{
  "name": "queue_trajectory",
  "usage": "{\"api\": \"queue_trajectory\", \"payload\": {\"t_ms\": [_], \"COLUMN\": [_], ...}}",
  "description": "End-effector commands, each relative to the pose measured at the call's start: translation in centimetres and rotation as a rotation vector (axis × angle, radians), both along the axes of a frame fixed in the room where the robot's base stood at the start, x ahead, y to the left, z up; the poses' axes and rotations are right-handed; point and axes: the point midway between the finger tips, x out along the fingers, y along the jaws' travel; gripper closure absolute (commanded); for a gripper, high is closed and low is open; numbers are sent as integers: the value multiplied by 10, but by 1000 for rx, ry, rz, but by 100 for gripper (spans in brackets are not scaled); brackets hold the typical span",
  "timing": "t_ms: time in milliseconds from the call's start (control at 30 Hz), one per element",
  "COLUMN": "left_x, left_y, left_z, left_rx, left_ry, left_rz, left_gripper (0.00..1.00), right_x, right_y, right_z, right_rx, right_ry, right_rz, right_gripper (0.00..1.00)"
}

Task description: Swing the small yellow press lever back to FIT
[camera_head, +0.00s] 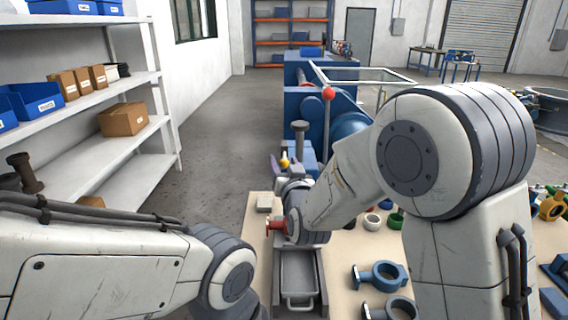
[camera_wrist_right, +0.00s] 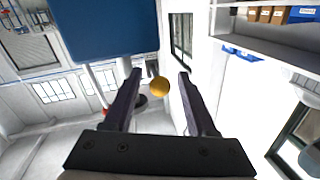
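The small yellow press lever shows as a yellow ball knob (camera_head: 284,162) by the blue press (camera_head: 303,158), just beyond my right wrist in the head view. In the right wrist view the yellow knob (camera_wrist_right: 160,87) appears between the two dark fingers of my right gripper (camera_wrist_right: 160,74). The fingers are apart, with a gap on both sides of the knob. Whether the knob lies fully between them in depth is hard to tell. The lever's shaft and any FIT mark cannot be made out. My left arm enters at lower left; its gripper is out of view.
A larger lever with a red ball (camera_head: 328,93) rises beside the blue machine. The bench (camera_head: 340,258) holds a grey tray (camera_head: 299,270), a blue valve body (camera_head: 380,275) and coloured rings. Shelves with boxes (camera_head: 124,119) stand at left. Open floor lies between shelves and bench.

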Motion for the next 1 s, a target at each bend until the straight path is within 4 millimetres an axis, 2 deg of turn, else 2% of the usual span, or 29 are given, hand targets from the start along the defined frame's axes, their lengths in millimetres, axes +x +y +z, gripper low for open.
{"api": "queue_trajectory", "payload": {"t_ms": [33,100,133,1000], "left_x": [0,0,0,0], "left_y": [0,0,0,0], "left_z": [0,0,0,0], "left_rx": [0,0,0,0], "left_ry": [0,0,0,0], "left_rz": [0,0,0,0], "left_gripper": [100,100,100,100], "right_x": [0,0,0,0], "right_y": [0,0,0,0], "right_z": [0,0,0,0], "right_rx": [0,0,0,0], "right_ry": [0,0,0,0], "right_rz": [0,0,0,0], "right_gripper": [64,91,100,100]}}
